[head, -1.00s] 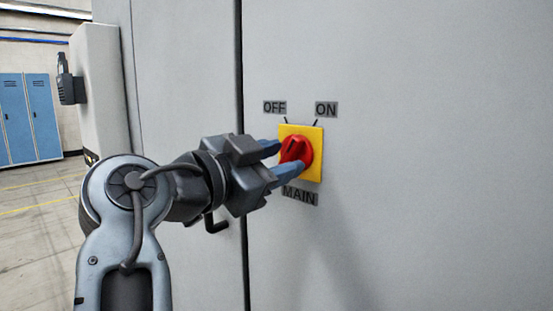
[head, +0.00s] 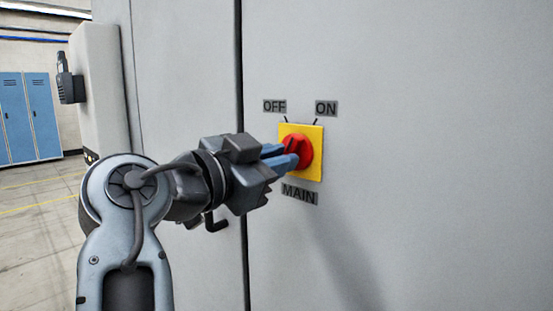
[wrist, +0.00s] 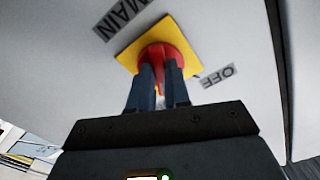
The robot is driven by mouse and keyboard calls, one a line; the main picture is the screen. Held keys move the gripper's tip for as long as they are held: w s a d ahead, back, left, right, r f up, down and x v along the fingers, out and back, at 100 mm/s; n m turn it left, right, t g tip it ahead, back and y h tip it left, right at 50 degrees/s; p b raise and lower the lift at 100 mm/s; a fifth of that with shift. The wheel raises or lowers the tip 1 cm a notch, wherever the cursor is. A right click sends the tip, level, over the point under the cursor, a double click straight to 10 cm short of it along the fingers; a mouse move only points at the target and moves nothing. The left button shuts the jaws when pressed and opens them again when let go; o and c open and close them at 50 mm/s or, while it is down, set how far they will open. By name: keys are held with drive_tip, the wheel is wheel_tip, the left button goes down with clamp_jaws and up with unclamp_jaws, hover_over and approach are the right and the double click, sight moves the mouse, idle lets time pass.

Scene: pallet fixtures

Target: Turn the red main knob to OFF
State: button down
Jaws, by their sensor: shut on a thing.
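The red main knob (head: 304,150) sits on a square yellow plate (head: 315,172) on the grey cabinet front. An OFF label (head: 274,107) is at its upper left, an ON label (head: 326,109) at its upper right, and a MAIN label (head: 299,195) below. My gripper (head: 287,156) reaches in from the left, shut on the knob's grip. In the wrist view the two blue fingers pinch the red knob (wrist: 168,56) in front of the yellow plate (wrist: 133,52). The fingers hide part of the grip, so its exact pointing direction is hard to tell.
The flat grey cabinet front (head: 430,160) fills the right side, clear around the switch. Blue lockers (head: 28,115) stand far left, beyond open floor.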

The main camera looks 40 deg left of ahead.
drive_tip(key=n+p, duration=0.4)
drive_tip(key=n, duration=0.7)
drive_tip(key=shift+d+p, duration=0.2)
drive_tip(key=shift+p, duration=0.1)
drive_tip(key=shift+n, duration=0.3)
drive_tip(key=c, duration=1.1)
unclamp_jaws()
drive_tip(key=shift+s, duration=0.1)
drive_tip(key=s, duration=0.2)
drive_tip(key=s+b, duration=0.1)
drive_tip(key=s, duration=0.4)
drive_tip(key=shift+s+a, duration=0.3)
drive_tip(key=shift+s, duration=0.05)
drive_tip(key=shift+f+b, duration=0.1)
drive_tip(key=shift+b, duration=0.2)
